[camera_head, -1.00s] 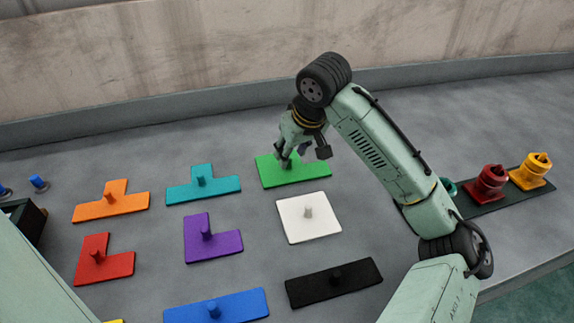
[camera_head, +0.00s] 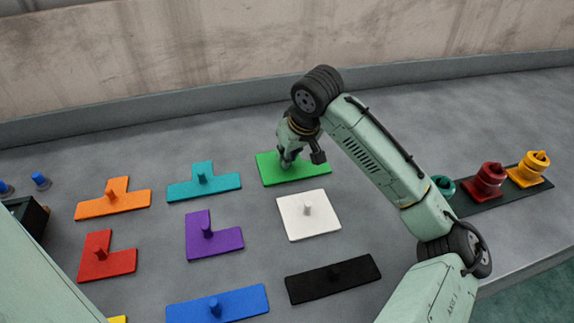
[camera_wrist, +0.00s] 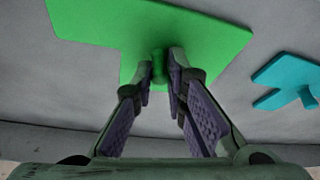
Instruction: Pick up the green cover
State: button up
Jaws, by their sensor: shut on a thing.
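The green cover (camera_head: 308,172) is a flat green plate with a short upright knob, at the back of the table in the head view. My gripper (camera_head: 290,162) is over it from above, and its fingers hide the knob there. In the wrist view the green cover (camera_wrist: 190,30) fills the upper middle, and my gripper (camera_wrist: 161,75) has its two fingertips on either side of the green knob, shut on it. Whether the plate touches the table or is slightly raised I cannot tell.
Close by lie a teal cover (camera_head: 215,187), a white cover (camera_head: 295,224) and a purple cover (camera_head: 200,245). Orange, red, blue and black (camera_head: 310,287) covers lie further around. At right, a dark mat (camera_head: 480,205) holds teal, red and yellow parts. A wall stands behind.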

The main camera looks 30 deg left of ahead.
jog(key=shift+r, duration=0.15)
grip_shut()
notch_tip(320, 180, up, 10)
jog(key=b, duration=0.1)
jog(key=shift+b, duration=0.35)
